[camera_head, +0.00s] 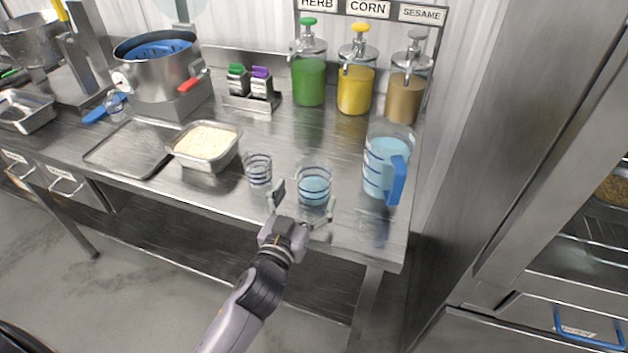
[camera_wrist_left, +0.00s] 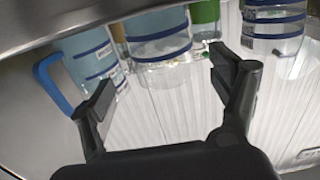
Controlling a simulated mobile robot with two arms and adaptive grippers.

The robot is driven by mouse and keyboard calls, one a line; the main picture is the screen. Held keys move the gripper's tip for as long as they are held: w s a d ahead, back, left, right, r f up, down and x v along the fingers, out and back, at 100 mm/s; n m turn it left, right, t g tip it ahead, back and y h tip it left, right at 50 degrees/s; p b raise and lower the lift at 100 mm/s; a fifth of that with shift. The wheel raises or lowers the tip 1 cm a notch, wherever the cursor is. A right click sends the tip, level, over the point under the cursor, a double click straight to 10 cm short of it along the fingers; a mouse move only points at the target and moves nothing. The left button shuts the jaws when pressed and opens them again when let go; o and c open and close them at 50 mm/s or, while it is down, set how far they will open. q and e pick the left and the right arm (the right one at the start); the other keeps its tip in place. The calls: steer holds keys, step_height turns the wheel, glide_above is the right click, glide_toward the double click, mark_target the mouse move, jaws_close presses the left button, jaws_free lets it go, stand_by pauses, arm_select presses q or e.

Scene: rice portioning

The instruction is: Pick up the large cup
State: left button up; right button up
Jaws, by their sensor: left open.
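The large cup (camera_head: 314,181) is clear with dark blue bands and holds light blue liquid. It stands upright near the front edge of the steel counter. In the left wrist view the large cup (camera_wrist_left: 158,45) appears between and just beyond the fingertips. My left gripper (camera_head: 304,197) is open, its fingers at either side of the cup's near side. It also shows in the left wrist view (camera_wrist_left: 164,70), empty. I cannot tell if a finger touches the cup. A smaller banded cup (camera_head: 258,170) stands to its left. My right gripper is not in view.
A pitcher (camera_head: 375,172) with a blue handle stands close on the right. A rice pan (camera_head: 205,163) and a flat tray (camera_head: 128,166) lie left. Behind are green, yellow and brown dispensers (camera_head: 355,85) and a small rack (camera_head: 250,101). A pot (camera_head: 160,80) stands back left.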

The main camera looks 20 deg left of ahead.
mark_target(308, 187)
arm_select(q)
steer(key=shift+w+r, duration=0.2)
steer(key=shift+w, duration=0.4)
steer(key=w+p, duration=0.1)
steer(key=w, duration=0.2)
steer(key=shift+w+a+p, duration=0.1)
steer(key=shift+w+p, duration=0.2)
steer(key=shift+p, duration=0.05)
steer(key=shift+w, duration=0.4)
steer(key=shift+s, duration=0.1)
steer(key=c, duration=1.4)
